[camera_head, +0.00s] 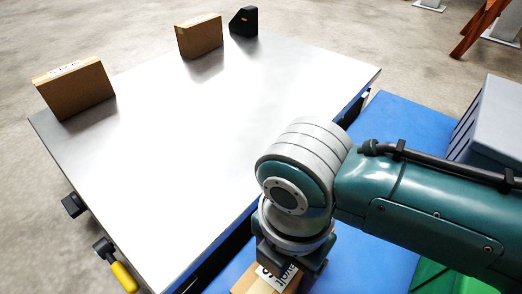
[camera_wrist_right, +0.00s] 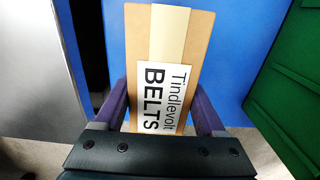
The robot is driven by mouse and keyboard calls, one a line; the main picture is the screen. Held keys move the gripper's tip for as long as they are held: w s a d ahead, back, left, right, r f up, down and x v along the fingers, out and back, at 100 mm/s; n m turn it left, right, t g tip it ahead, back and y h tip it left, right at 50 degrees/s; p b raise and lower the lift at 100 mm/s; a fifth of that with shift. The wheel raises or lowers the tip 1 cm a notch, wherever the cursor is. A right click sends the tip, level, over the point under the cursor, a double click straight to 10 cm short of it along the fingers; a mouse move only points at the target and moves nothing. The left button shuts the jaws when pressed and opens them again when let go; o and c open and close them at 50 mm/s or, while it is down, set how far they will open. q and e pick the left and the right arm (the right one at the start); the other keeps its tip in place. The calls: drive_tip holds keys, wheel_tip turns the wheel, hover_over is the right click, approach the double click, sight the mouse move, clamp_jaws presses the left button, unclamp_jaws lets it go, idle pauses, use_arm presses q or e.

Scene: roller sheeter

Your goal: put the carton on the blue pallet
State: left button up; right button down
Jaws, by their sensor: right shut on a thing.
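A brown carton with a tape strip and a white label reading "Tindlevolt BELTS" (camera_wrist_right: 200,45) is between the fingers of my right gripper (camera_wrist_right: 161,105). In the head view my right gripper (camera_head: 290,262) points down at the bottom of the picture, and only part of the carton (camera_head: 262,282) shows below it. The blue pallet (camera_head: 405,125) is a flat blue surface right of the table, partly hidden by my right arm. Blue also lies behind the carton in the wrist view (camera_wrist_right: 237,50). I cannot tell whether the carton touches it. My left gripper is not in view.
A pale metal table (camera_head: 170,160) fills the left. Two other cartons (camera_head: 75,90) (camera_head: 200,36) and a black block (camera_head: 243,22) stand on it. A yellow handle (camera_head: 124,277) is at its near edge. A grey box (camera_head: 495,125) and a green surface (camera_wrist_right: 295,75) border the blue area.

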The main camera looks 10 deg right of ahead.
drive_tip(key=shift+f, duration=0.1)
unclamp_jaws()
wheel_tip(320, 180, up, 12)
drive_tip(key=p, duration=0.9)
drive_tip(key=shift+p, duration=0.4)
drive_tip(key=m, duration=0.1)
drive_tip(key=s+a+r+m+y, duration=0.1)
drive_tip(key=s+a+m, duration=0.1)
drive_tip(key=shift+s+a+r+m+y, duration=0.15)
drive_tip(key=shift+s+m+y, duration=0.15)
drive_tip(key=shift+m, duration=0.1)
drive_tip(key=s+d+r+m+t, duration=0.1)
drive_tip(key=s+d+r+m, duration=0.2)
drive_tip(key=d+m, duration=0.3)
drive_tip(key=s+d+r+m+t+h, duration=0.1)
drive_tip(key=s+d+r+m, duration=0.3)
drive_tip(key=m, duration=1)
drive_tip(key=d+t, duration=0.1)
drive_tip(key=d, duration=0.2)
drive_tip(key=shift+d+r+t, duration=0.15)
drive_tip(key=shift+r+t, duration=0.15)
drive_tip(key=shift+r, duration=0.05)
drive_tip(key=shift+w, duration=0.1)
